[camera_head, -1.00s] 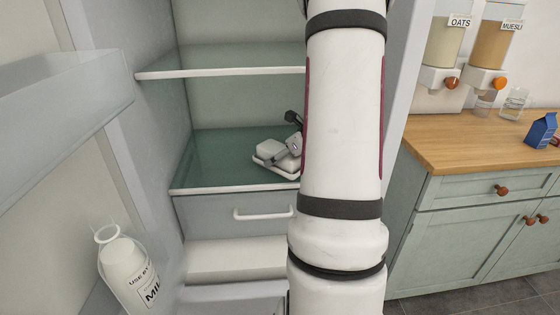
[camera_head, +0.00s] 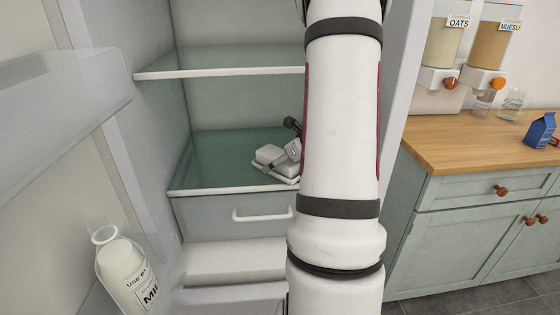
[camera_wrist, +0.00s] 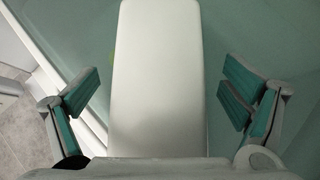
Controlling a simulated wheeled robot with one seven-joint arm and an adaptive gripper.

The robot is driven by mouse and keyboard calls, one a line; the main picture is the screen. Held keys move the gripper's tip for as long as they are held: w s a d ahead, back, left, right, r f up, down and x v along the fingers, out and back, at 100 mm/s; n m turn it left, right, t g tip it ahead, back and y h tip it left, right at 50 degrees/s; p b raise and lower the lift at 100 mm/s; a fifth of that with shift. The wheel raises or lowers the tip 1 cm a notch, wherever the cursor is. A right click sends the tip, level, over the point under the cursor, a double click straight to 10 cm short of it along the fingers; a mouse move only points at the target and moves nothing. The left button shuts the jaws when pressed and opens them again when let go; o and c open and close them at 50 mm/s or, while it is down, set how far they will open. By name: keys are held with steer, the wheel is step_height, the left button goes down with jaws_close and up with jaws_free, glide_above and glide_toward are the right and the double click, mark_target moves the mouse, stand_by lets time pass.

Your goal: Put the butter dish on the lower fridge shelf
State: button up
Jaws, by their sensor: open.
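The white butter dish (camera_head: 269,155) sits on the lower glass fridge shelf (camera_head: 205,165), near its front edge. My arm hides the shelf's right part. My gripper (camera_head: 291,150) is low at the dish's right side in the head view, partly hidden by my arm. In the wrist view the dish's long white top (camera_wrist: 158,80) fills the middle. The two green-padded fingers of my gripper (camera_wrist: 162,98) stand wide apart, one on each side of it, with clear gaps.
An upper glass shelf (camera_head: 230,60) is above, and a drawer with a white handle (camera_head: 262,214) is below. The open fridge door at the left holds a milk bottle (camera_head: 125,272). A wooden counter (camera_head: 450,140) is at the right.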

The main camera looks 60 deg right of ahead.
steer(key=shift+r, duration=0.15)
steer(key=shift+s+r, duration=0.25)
steer(key=shift+r, duration=0.05)
steer(key=p+v, duration=0.1)
steer(key=v, duration=0.5)
steer(key=shift+s+r, duration=0.1)
steer(key=shift+s+a+r, duration=0.1)
steer(key=shift+r, duration=0.1)
steer(key=w+a+r+n+g+y, duration=0.1)
steer(key=w+a+r+n+y, duration=0.15)
steer(key=a+n, duration=0.4)
steer(key=w+a+r+n+y, duration=0.1)
steer(key=w+a+r+n, duration=0.25)
steer(key=a, duration=0.65)
steer(key=s+a+r+n+g+y, duration=0.1)
steer(key=s+a+r+n+g, duration=0.15)
steer(key=a+n, duration=0.4)
steer(key=s+a+r+n+g+y, duration=0.1)
steer(key=s+a+n, duration=0.25)
steer(key=a, duration=0.65)
steer(key=s+a+n+g+h, duration=0.2)
steer(key=s+a+n+h, duration=0.2)
steer(key=s+n, duration=1)
steer(key=a+n, duration=0.2)
steer(key=a, duration=0.1)
steer(key=shift+s+n+h, duration=0.25)
steer(key=shift+n+h, duration=0.1)
steer(key=shift+n, duration=0.05)
